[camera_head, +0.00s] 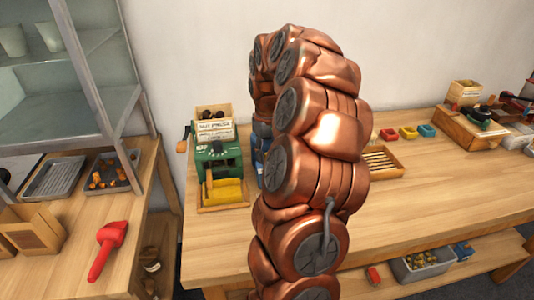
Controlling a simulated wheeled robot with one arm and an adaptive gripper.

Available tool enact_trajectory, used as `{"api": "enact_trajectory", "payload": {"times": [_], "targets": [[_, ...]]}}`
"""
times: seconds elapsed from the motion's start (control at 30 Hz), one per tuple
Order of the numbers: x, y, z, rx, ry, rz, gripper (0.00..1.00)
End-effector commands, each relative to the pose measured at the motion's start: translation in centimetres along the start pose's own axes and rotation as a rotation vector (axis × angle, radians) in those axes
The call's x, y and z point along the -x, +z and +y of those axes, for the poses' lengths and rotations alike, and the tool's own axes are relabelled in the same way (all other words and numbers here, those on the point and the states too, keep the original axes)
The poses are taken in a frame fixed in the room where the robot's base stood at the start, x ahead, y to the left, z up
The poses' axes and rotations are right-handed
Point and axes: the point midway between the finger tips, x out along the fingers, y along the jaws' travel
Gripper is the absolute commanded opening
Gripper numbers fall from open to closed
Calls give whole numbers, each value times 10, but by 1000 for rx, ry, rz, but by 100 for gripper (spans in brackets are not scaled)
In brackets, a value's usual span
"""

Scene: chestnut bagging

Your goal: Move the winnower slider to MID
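A green machine (217,158) stands at the back left of the wooden workbench, with a cream box and printed label (214,130) on top. A yellow tray or block (223,191) is at its front. I cannot tell whether this machine is the winnower, and I make out no slider or MID mark. A dark blue part (261,150) shows beside it, mostly hidden by my copper arm; I cannot tell what it is. My arm rises through the middle of the view and bends over toward the back. My gripper's fingers are not visible.
The workbench (440,205) is bare at the front right. A slotted wooden tray (381,164) and small coloured bins (408,132) lie behind my arm. A wooden crate (468,130) is at the right. A red scoop (108,247) lies on the left table.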

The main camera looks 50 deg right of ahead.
Motion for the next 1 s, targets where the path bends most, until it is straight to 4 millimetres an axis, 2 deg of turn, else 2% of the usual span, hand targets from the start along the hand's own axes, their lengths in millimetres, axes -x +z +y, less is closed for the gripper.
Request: {"api": "enact_trajectory", "payload": {"times": [0.2, 0.47, 0.87, 1.0], "targets": [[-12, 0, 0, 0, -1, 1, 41], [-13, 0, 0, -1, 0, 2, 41], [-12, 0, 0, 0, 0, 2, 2], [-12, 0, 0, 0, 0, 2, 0]]}}
